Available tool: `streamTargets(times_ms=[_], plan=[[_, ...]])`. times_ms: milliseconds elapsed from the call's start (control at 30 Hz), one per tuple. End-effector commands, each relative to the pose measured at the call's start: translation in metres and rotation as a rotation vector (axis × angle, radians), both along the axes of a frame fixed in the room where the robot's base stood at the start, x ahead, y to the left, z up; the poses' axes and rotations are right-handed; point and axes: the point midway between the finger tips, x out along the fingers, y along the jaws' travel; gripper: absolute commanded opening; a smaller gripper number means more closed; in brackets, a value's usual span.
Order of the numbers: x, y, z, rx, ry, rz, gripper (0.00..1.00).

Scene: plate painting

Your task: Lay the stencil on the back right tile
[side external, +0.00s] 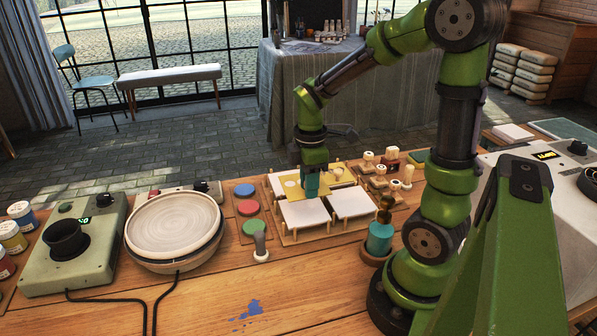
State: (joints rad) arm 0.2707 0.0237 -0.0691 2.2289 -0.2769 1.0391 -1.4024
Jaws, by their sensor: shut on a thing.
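My gripper (312,193) points down over the wooden tile board (291,241) and is shut on the stencil, a thin yellow sheet (343,181) with openings. The sheet is over the back part of the board and covers much of the back right tile area. I cannot tell whether it touches the tile or hovers just above it. Two white tiles lie in front, the front left tile (303,214) and the front right tile (352,203). The back tiles are mostly hidden by the sheet and my gripper.
Short pegs stand around the board. Left of it are paint pads (248,208), a stamp (260,245) and a round wheel (172,226). Several stamps (378,180) stand to the right, and a teal bottle (380,238) stands front right. The front tabletop is mostly clear.

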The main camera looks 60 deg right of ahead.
Motion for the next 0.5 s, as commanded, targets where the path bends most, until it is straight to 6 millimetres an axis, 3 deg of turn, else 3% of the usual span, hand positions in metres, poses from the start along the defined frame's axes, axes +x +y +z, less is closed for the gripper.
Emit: streamTargets(times_ms=[100, 500], plan=[[-0.001, 0.0, -0.023, 0.002, 0.006, 0.001, 0.0], [-0.001, 0.0, -0.07, 0.001, 0.003, 0.001, 0.0]])
